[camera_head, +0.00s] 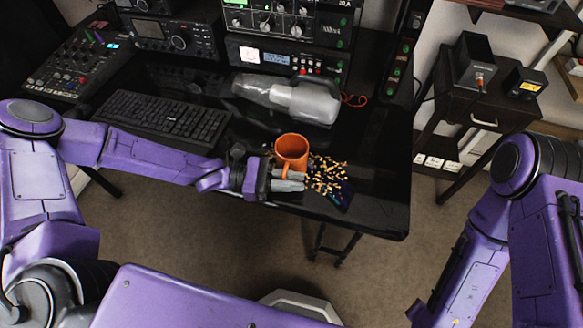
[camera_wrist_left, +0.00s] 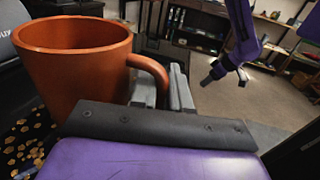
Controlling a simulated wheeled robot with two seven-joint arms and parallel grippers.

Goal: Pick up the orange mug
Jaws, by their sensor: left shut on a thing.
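The orange mug (camera_head: 291,148) is upright over the right part of the black desk, near its front edge. My left gripper (camera_head: 289,182) reaches it from the left and is shut on its handle. In the left wrist view the mug (camera_wrist_left: 72,75) fills the left side, and its handle runs between the grey fingers of my left gripper (camera_wrist_left: 170,85). I cannot tell whether the mug's base touches the desk. My right arm is at the right of the head view, but its gripper is not clearly visible there.
A black keyboard (camera_head: 160,118) is to the left, with radio equipment (camera_head: 285,60) at the back. A small dark cabinet (camera_head: 485,95) stands to the right, beyond the desk (camera_head: 385,190).

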